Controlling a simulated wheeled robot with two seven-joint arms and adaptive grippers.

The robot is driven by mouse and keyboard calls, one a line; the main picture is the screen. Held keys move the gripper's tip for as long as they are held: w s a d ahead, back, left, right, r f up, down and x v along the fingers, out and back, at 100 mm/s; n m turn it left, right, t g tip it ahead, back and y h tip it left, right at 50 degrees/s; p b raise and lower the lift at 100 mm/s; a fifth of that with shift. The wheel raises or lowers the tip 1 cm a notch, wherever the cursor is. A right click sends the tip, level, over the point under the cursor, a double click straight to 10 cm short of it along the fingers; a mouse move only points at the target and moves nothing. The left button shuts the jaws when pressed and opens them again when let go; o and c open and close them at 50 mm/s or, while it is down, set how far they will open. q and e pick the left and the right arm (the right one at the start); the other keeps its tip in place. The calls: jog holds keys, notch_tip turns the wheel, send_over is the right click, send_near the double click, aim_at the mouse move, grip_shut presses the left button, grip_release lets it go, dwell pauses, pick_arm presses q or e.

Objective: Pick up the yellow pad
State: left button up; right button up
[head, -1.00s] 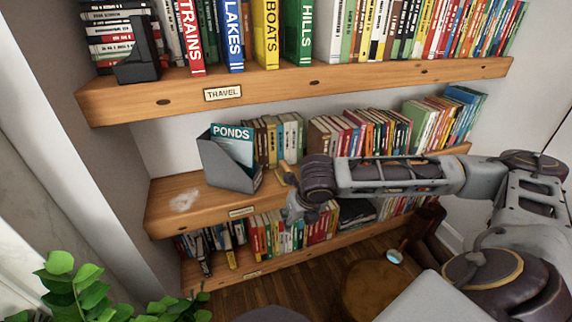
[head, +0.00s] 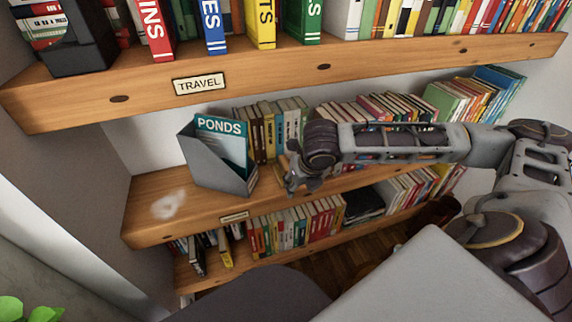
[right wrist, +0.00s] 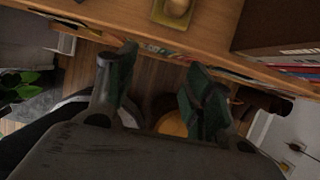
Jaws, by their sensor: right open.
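The yellow pad (right wrist: 174,8) shows at the top edge of the right wrist view as a dull yellow block on a wooden shelf, in or on a yellowish-rimmed piece. In the head view a small part of what looks like it (head: 281,166) shows on the middle shelf, mostly hidden by my right gripper (head: 296,182). In the right wrist view my right gripper (right wrist: 160,75) is open and empty, its two dark green-padded fingers apart. It is in front of the shelf edge, apart from the pad. My left gripper is not in view.
A grey magazine holder (head: 222,176) with a "PONDS" booklet stands left of my gripper on the middle shelf (head: 140,222). A whitish smudge (head: 168,205) marks bare shelf. Books stand behind and right. The upper shelf (head: 260,80) overhangs; more books fill the lower shelf.

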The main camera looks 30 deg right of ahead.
aim_at(286, 163)
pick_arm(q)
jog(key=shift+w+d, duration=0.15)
pick_arm(e)
jog(key=shift+w+d+r, duration=0.1)
jog(key=shift+w+d, duration=0.05)
jog(key=shift+w+d+b, duration=0.35)
jog(key=shift+w, duration=1.2)
jog(key=shift+w+d+b, duration=0.35)
jog(key=shift+w, duration=1.15)
jog(key=shift+w+d+b, duration=0.35)
jog(key=shift+w, duration=1.2)
jog(key=shift+w+d, duration=0.15)
jog(key=shift+w, duration=0.6)
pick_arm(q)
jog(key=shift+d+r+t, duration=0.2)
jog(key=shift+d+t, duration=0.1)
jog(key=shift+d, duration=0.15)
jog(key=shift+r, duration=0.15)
